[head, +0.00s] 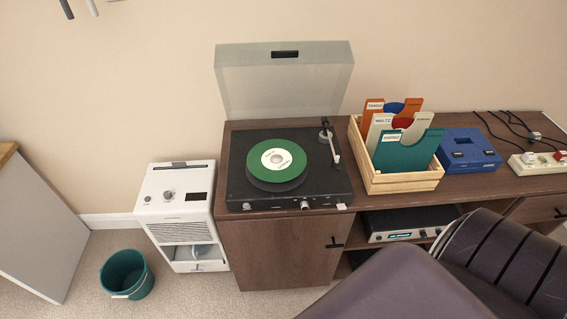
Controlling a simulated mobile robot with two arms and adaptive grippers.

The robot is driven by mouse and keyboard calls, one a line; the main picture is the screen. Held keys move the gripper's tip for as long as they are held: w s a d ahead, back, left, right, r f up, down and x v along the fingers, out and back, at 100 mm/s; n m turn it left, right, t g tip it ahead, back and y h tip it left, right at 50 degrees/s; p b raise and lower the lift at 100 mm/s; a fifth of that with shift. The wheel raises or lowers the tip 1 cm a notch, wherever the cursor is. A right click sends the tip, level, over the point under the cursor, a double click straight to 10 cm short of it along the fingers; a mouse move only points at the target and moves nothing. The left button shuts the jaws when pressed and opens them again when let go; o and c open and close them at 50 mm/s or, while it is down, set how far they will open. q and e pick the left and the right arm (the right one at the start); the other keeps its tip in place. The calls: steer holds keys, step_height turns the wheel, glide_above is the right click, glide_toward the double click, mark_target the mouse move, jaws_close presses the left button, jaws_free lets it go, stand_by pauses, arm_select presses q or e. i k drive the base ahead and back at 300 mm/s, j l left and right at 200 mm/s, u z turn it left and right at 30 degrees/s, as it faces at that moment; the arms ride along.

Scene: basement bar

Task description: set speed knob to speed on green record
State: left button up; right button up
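A black record player (320,182) stands on a brown wooden cabinet with its translucent lid (284,85) raised. A green record (276,160) with a white centre label (277,158) lies on its platter; the label print is too small to read. The tonearm (331,147) is at the right of the deck, clear of the record. A small light knob (304,205) shows at the front edge, right of centre, and another small control (246,206) is at the front left. I cannot read any markings or tell which is the speed knob or its setting. Neither gripper is in view.
Right of the player are a wooden crate (404,183) of record sleeves, a blue box (467,150) and a power strip (540,163). A white appliance (181,212) and green bucket (127,273) stand left. Dark upholstered shapes (400,285) fill the lower right foreground.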

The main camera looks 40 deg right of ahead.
mark_target(305, 204)
steer(key=z, duration=1.3)
